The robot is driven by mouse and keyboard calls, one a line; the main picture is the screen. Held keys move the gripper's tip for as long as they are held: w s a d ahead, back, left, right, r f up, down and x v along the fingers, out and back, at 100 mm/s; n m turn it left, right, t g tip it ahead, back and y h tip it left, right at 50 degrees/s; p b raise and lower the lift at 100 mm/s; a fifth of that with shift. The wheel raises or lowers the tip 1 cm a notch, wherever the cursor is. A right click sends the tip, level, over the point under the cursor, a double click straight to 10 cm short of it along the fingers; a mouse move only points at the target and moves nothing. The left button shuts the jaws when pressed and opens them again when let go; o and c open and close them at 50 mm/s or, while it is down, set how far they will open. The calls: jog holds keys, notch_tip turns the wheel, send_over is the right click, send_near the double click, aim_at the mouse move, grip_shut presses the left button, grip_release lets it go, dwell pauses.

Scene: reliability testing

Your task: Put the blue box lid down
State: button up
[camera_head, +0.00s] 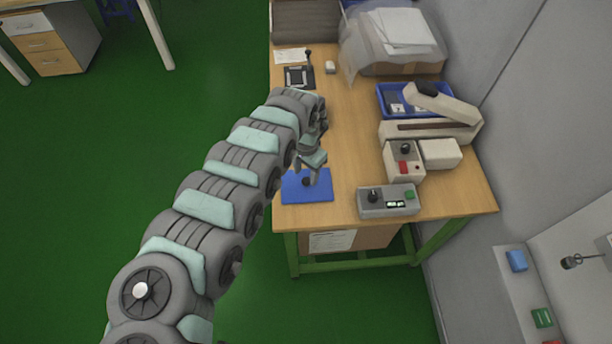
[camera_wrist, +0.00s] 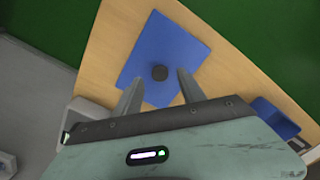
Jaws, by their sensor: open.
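The blue box lid (camera_head: 318,190) is a flat blue panel with a dark round knob near its middle. It lies on the wooden table near the front left edge. In the wrist view the lid (camera_wrist: 185,45) lies flat ahead of the fingers, with its knob (camera_wrist: 159,73) between and just beyond the fingertips. My gripper (camera_head: 310,176) is over the lid, pointing down. In the wrist view my gripper (camera_wrist: 158,82) is open, with one finger on each side of the knob. I cannot tell whether the fingers touch the knob.
A grey control box (camera_head: 388,201) stands close right of the lid on the table (camera_head: 345,140). Behind it are a device with a red button (camera_head: 403,160), a beige lever machine (camera_head: 440,128) and a blue tray (camera_head: 384,90). The table's front and left edges are near the lid.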

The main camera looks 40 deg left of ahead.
aim_at(306, 181)
notch_tip(306, 181, up, 9)
jog(key=p, duration=0.1)
dwell(0.6)
